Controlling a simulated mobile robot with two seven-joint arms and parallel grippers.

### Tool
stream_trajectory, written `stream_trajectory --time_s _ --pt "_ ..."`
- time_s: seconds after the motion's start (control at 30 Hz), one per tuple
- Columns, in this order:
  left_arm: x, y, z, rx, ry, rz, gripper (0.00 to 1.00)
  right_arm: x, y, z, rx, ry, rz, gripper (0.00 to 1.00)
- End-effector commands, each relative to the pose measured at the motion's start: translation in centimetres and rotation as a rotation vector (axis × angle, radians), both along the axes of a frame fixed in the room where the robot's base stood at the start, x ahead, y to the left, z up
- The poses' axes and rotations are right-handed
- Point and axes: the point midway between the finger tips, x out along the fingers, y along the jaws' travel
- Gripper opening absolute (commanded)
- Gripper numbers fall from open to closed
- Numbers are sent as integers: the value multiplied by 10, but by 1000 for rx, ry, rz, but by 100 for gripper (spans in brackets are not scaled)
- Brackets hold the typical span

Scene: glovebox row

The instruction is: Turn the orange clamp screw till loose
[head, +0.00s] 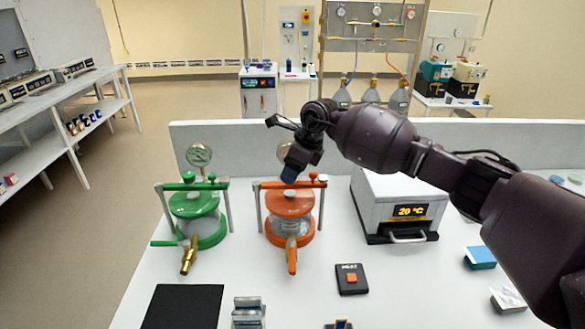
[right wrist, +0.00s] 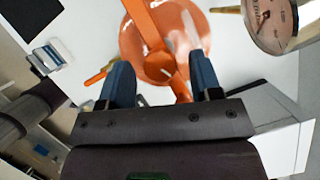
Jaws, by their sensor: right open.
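The orange vessel (head: 291,230) stands on the white bench with an orange clamp bar (head: 265,184) across its top. My right gripper (head: 289,176) points down over the middle of this bar and hides the clamp screw there in the head view. In the right wrist view the two blue fingers (right wrist: 162,85) are apart, with the orange bar (right wrist: 150,28) running down between them over the round orange lid (right wrist: 133,42). I cannot make out the screw clearly or tell whether a finger touches it. My left gripper is not in view.
A green vessel (head: 200,215) with a gauge (head: 199,154) stands to the left. A white heater box (head: 395,207) reading 20 °C stands close on the right. The orange vessel's gauge (right wrist: 270,22) is near the gripper.

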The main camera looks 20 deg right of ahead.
Motion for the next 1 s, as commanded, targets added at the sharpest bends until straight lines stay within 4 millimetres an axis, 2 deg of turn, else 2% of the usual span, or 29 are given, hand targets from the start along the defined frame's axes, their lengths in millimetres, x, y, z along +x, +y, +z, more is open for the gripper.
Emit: stream_trajectory --time_s 0.33,0.67,1.0 --pt "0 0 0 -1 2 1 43 1 1 -3 0 0 0 58" --pt "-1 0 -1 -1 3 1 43 1 1 -3 -1 -1 0 9" --pt "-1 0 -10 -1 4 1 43 2 0 -4 0 -2 54 9"
